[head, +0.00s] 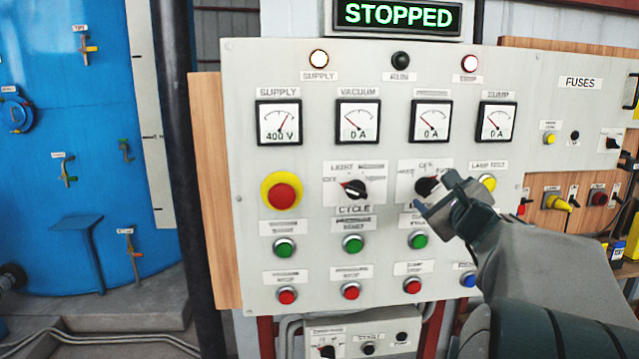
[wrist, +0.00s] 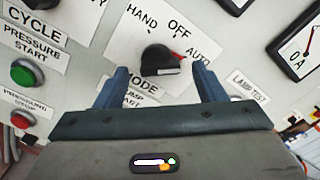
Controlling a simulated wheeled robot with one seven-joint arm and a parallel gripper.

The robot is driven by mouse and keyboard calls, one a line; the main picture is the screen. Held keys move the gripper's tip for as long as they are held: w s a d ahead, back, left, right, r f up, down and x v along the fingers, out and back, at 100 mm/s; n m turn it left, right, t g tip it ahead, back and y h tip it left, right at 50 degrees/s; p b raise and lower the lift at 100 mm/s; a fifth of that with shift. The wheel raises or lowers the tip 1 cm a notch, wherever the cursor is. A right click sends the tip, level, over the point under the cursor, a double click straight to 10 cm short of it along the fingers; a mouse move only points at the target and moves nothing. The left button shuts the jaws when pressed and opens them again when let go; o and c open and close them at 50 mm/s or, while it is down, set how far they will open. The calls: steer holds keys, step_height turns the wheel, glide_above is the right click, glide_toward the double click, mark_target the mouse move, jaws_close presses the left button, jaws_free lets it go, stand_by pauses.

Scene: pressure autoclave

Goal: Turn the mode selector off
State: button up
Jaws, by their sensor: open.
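The mode selector (wrist: 158,60) is a black rotary knob on the grey panel, with HAND, OFF and AUTO printed around it in the wrist view. Its red mark points right, towards AUTO. In the head view the mode selector (head: 427,187) is partly covered by my gripper (head: 436,194). My gripper is open, and in the wrist view its two blue-grey fingers (wrist: 161,76) stand either side of the knob. Gaps show between the knob and both fingers. Whether the fingertips reach knob depth is unclear.
The light selector (head: 355,188) is left of the mode selector. A yellow lamp test button (head: 488,183) is close on the right. Green start buttons (head: 419,240) and red stop buttons (head: 412,286) are below. A red emergency button (head: 281,195) is further left. The display (head: 398,15) reads STOPPED.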

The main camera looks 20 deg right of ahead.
mark_target(428, 188)
steer(key=shift+x, duration=1.05)
steer(key=c, duration=0.9)
steer(key=shift+c, duration=0.2)
